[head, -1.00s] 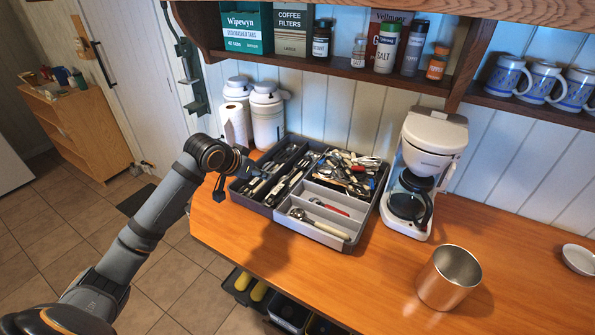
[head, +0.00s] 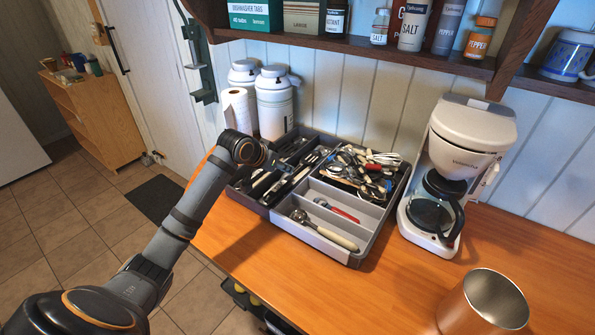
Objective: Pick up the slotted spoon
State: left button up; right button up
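The utensil tray (head: 349,258) is grey with several compartments and sits on the wooden counter against the wall. I cannot tell for sure which utensil is the slotted spoon. A metal-headed utensil with a cream handle (head: 338,239) lies in the front compartment, and a red-handled one (head: 343,214) lies in the compartment behind it. Several mixed utensils (head: 355,170) are heaped at the back right. My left gripper (head: 266,176) is over the tray's left compartments, among dark and silver utensils. Its fingers are too small and dark to read. My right gripper is out of view.
White canisters (head: 274,112) and a paper towel roll (head: 238,112) stand behind the tray's left side. A white coffee maker (head: 465,135) stands to its right, and a metal cup (head: 488,302) at the front right. A shelf (head: 400,60) overhangs the back. The counter's front is clear.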

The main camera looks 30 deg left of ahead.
aim_at(294, 173)
pick_arm(q)
jog(key=shift+x, duration=0.8)
jog(key=shift+s+f+p+x, duration=0.15)
jog(key=shift+p+x, duration=0.15)
jog(key=shift+x, duration=1)
jog(key=shift+s+f+p+x, duration=0.1)
jog(key=shift+p+x, duration=0.15)
jog(key=shift+x, duration=1.05)
jog(key=shift+s+d, duration=0.1)
jog(key=shift+c, duration=1.3)
grip_shut()
